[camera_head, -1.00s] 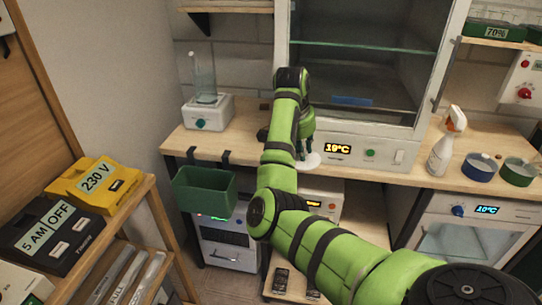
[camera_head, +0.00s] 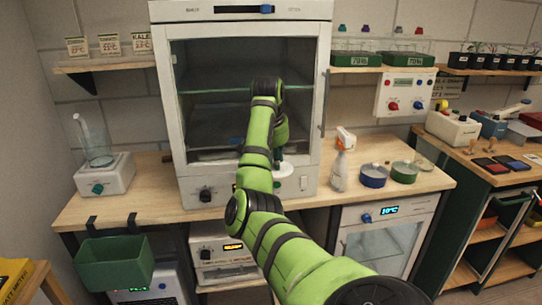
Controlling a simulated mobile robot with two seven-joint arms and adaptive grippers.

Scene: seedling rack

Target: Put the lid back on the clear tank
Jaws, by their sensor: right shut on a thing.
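The clear tank (camera_head: 97,146) stands upright on a white base unit (camera_head: 104,178) with a green knob, at the left end of the bench. No lid shows on top of it. My right gripper (camera_head: 279,160) is in front of the glass-fronted cabinet, far right of the tank, mostly hidden behind my right arm. It is shut on a pale round disc, which looks like the lid (camera_head: 285,170). The disc appears in front of the cabinet's lower panel. My left gripper is not in view.
The cabinet (camera_head: 325,70) stands on the bench between tank and spray bottle (camera_head: 341,165). Blue (camera_head: 373,177) and green (camera_head: 404,173) dishes stand to its right. A green bin (camera_head: 114,262) hangs from the front edge. Bench around the tank's base is clear.

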